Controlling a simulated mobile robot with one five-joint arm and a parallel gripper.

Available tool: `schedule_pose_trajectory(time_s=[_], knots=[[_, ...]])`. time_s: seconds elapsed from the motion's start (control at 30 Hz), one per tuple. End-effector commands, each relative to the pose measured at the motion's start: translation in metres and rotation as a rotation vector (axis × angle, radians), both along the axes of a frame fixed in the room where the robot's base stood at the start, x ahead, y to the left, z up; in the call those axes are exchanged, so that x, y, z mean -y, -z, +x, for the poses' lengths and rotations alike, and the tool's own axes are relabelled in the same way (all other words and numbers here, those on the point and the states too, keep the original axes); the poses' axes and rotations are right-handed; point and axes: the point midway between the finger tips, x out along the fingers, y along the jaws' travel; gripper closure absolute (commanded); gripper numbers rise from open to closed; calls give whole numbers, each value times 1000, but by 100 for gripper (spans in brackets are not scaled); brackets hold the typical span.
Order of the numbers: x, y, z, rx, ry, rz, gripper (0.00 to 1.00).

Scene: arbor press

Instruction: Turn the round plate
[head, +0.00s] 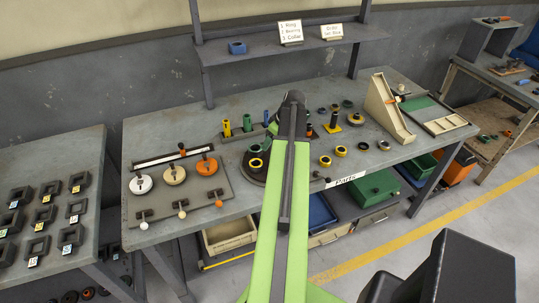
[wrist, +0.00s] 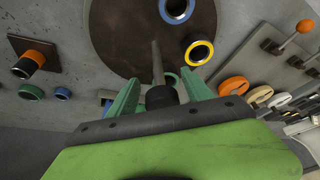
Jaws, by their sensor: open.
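The round plate (wrist: 118,32) is a dark brown disc at the top of the wrist view. A blue-lined ring (wrist: 176,10) and a yellow-rimmed ring (wrist: 200,53) sit on it. A thin grey rod with a black knob (wrist: 161,97) stands over the plate. My gripper (wrist: 160,92) is open, its two green fingers on either side of the knob; I cannot tell whether they touch it.
A board with levers and round dials (head: 174,176) lies left of the plate. Yellow and green posts (head: 227,129) stand behind it. Several rings (head: 340,151) and a beige ramp (head: 388,108) are to the right. A shelf (head: 270,45) runs above the bench.

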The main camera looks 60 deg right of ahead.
Motion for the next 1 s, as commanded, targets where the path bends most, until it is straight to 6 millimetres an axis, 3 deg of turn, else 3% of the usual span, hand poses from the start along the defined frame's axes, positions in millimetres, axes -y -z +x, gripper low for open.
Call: schedule_pose_trajectory(time_s=[0.03, 0.13, 0.47, 0.9, 1.0], knots=[[1, 19, 5, 0, -1, 0, 41], [1, 29, 10, 0, -1, 0, 41], [1, 29, 12, 0, 1, -1, 42], [1, 29, 12, 0, 2, 0, 100], [1, 29, 12, 0, 2, 0, 100]])
